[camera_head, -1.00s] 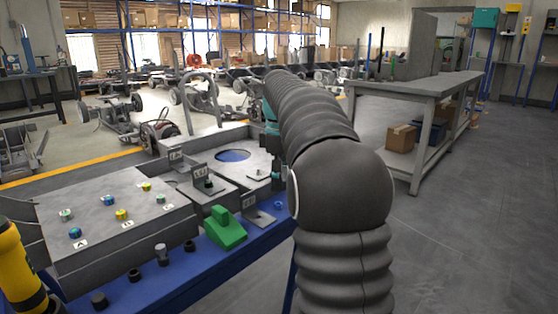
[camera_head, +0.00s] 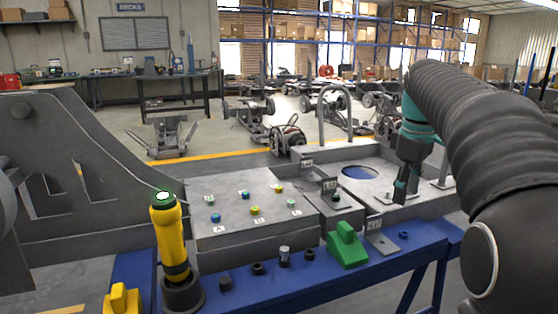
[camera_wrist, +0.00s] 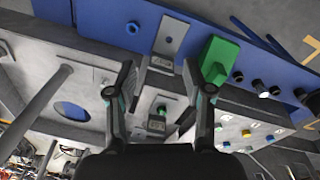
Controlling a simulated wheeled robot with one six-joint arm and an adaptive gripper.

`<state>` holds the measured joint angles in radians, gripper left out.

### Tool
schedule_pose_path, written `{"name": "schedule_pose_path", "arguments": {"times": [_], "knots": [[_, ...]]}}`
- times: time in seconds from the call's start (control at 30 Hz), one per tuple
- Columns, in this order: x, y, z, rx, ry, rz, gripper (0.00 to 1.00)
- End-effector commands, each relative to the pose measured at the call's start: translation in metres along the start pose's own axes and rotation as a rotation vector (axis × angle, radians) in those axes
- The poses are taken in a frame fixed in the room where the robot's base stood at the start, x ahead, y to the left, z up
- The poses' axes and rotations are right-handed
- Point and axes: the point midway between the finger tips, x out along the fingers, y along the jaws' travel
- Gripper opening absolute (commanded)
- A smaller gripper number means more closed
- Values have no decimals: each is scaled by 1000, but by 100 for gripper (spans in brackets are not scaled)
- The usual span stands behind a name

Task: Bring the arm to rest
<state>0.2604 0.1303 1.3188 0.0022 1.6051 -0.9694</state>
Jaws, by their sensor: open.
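My gripper (camera_head: 405,178) hangs at the end of my dark ribbed arm at the right of the head view, over the grey fixture with the round blue opening. In the wrist view my gripper (camera_wrist: 160,82) shows two dark fingers spread apart with nothing between them.
A blue bench (camera_head: 280,286) carries a green block (camera_head: 346,246), several small black parts and a yellow tool (camera_head: 170,240) upright in a holder. A grey panel (camera_head: 240,205) holds several coloured buttons. A bent grey bar (camera_head: 335,115) rises behind the fixture. Wheeled chassis stand on the floor beyond.

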Motion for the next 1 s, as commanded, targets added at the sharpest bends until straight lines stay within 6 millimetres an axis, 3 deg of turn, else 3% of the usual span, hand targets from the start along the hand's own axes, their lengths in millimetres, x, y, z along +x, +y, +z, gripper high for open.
{"name": "schedule_pose_path", "arguments": {"times": [0.03,0.13,0.37,0.7,1.0], "knots": [[-5,-18,3,33,14,17,51],[-5,-47,9,109,45,49,51],[6,-115,30,282,131,104,51],[55,-207,74,534,286,138,51],[100,-254,102,684,385,128,51]]}}
